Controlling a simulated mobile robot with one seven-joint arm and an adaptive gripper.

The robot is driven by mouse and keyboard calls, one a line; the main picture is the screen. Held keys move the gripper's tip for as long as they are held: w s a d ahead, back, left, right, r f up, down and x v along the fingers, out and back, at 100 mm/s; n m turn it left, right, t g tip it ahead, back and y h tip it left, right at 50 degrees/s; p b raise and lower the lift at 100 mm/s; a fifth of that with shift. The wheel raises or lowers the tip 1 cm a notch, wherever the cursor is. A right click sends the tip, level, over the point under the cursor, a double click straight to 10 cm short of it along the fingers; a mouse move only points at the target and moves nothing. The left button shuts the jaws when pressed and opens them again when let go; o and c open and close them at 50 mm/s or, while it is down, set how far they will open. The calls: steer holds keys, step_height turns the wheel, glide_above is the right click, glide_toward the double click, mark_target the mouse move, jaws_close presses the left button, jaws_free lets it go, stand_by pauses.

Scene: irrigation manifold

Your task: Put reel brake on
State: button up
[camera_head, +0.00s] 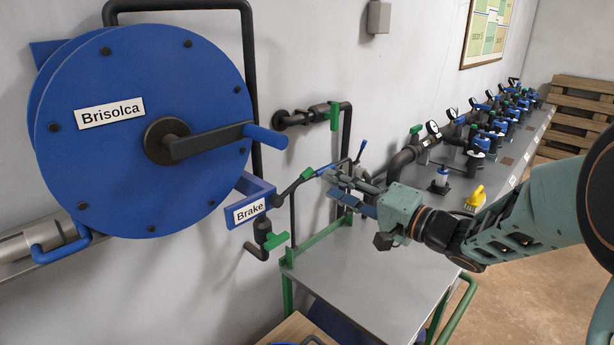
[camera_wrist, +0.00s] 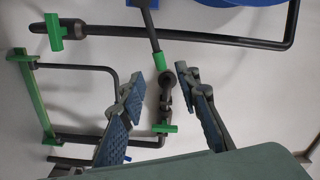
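The large blue reel (camera_head: 140,130), labelled Brisolca, hangs on the wall at the left of the head view. Below its right side is a blue bracket with a Brake label (camera_head: 249,211). A dark brake lever (camera_head: 291,187) with a green band slants up right from the bracket. My gripper (camera_head: 335,184) is at the lever's far end. In the wrist view my gripper (camera_wrist: 171,68) has its fingertips apart, one on each side of the lever. Firm contact cannot be told.
Dark wall pipes with green-handled valves (camera_head: 334,115) are close behind my gripper. A grey cart top (camera_head: 365,275) with a green frame is below. A long bench (camera_head: 500,165) with blue valves and gauges runs to the back right. A yellow object (camera_head: 475,197) sits on it.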

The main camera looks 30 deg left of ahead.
mark_target(310, 175)
steer(key=x, duration=0.8)
steer(key=shift+w+a, duration=0.15)
steer(key=shift+a, duration=0.2)
jaws_close()
